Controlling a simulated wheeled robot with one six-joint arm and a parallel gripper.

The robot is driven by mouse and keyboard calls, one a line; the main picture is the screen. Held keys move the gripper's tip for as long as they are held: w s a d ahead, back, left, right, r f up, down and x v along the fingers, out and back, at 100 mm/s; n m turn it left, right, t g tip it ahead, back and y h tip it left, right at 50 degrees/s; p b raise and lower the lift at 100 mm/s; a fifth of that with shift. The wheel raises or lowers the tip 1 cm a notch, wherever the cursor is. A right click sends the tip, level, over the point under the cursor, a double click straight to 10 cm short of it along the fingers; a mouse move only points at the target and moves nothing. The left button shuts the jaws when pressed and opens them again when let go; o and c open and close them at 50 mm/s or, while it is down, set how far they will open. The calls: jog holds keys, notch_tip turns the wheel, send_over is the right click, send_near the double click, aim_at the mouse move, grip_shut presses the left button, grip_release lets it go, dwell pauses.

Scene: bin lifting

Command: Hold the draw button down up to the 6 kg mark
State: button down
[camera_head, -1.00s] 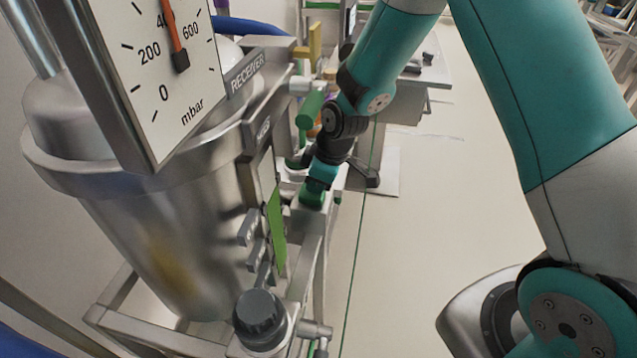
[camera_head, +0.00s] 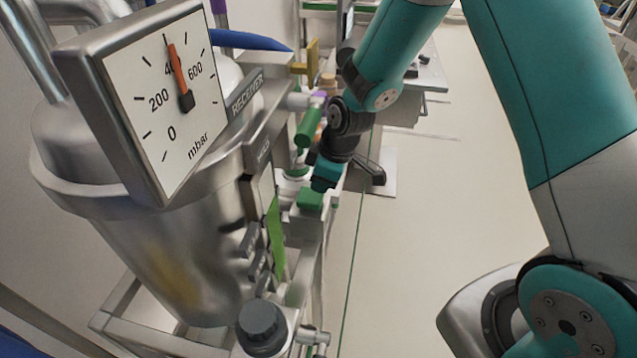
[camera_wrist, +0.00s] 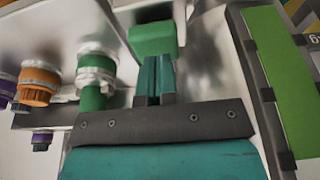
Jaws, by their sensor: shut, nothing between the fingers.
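The green draw button (camera_wrist: 153,40) is a rounded block on the metal panel, just ahead of my fingertips in the wrist view. It seems to be the green block (camera_head: 310,199) beside the frame in the head view. My gripper (camera_head: 322,184) is shut and empty, with its teal fingers (camera_wrist: 155,66) together, pointing at the button. The fingertips are at the button's lower edge; I cannot tell whether they touch or press it. The level scale shows a green column (camera_head: 276,238) and also shows in the wrist view (camera_wrist: 278,85). Its marks are not legible.
The steel receiver (camera_head: 170,255) stands at left with a mbar dial (camera_head: 165,95), needle near 400. A dark knob (camera_head: 262,322) is below. Valves with green, orange (camera_wrist: 38,85) and purple parts sit left of the fingers.

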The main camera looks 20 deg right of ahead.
jog(key=w+p+v, duration=0.1)
jog(key=p+v, duration=0.2)
jog(key=v, duration=0.3)
jog(key=shift+s+r, duration=0.15)
jog(key=shift+s, duration=0.2)
jog(key=s+d+r+m+t+h, duration=0.1)
jog(key=s+d+r+m+h, duration=0.2)
jog(key=s+d+r+m, duration=0.8)
jog(key=s+a+r+n+g+y, duration=0.1)
jog(key=s+a+r+n+y, duration=0.1)
jog(key=s+a, duration=0.4)
jog(key=s+a+r+n+g+y+b, duration=0.1)
jog(key=s+a+r+n, duration=0.3)
jog(key=a, duration=0.6)
jog(key=s+r+y, duration=0.1)
jog(key=s, duration=0.1)
jog(key=shift+s+a+r+n+g+y, duration=0.25)
jog(key=shift+s+r+n+g+y, duration=0.05)
jog(key=shift+s+r+g, duration=0.1)
